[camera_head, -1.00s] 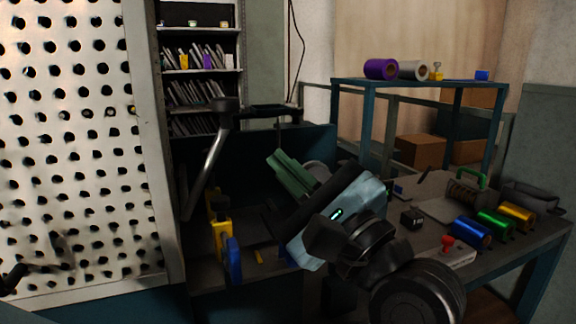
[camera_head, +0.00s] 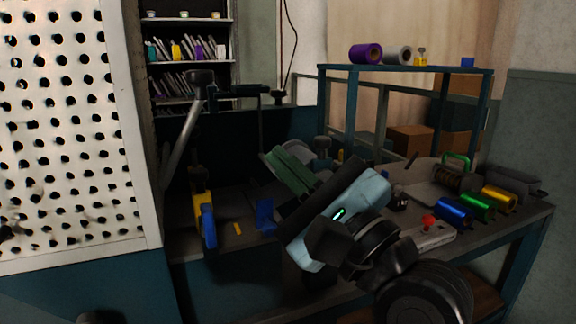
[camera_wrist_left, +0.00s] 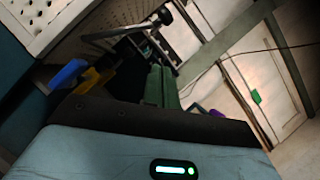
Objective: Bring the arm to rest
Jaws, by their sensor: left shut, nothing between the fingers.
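My left gripper (camera_head: 275,158) shows in the middle of the head view, with green fingers closed together and nothing between them. Its light blue wrist body (camera_head: 343,219) carries a small lit strip. The arm comes in from the lower right of the picture, and the gripper points up and left, apart from the things around it as far as I can tell. In the left wrist view the green fingers (camera_wrist_left: 161,87) show beyond the dark edge of the wrist. My right gripper is in neither view.
A workbench (camera_head: 490,225) on the right holds blue (camera_head: 455,209), green (camera_head: 476,206) and yellow (camera_head: 499,197) foil rolls. A blue-framed rack (camera_head: 405,69) behind carries a purple roll (camera_head: 366,54). A press lever (camera_head: 180,135) rises left of the gripper. A perforated panel (camera_head: 70,130) fills the left.

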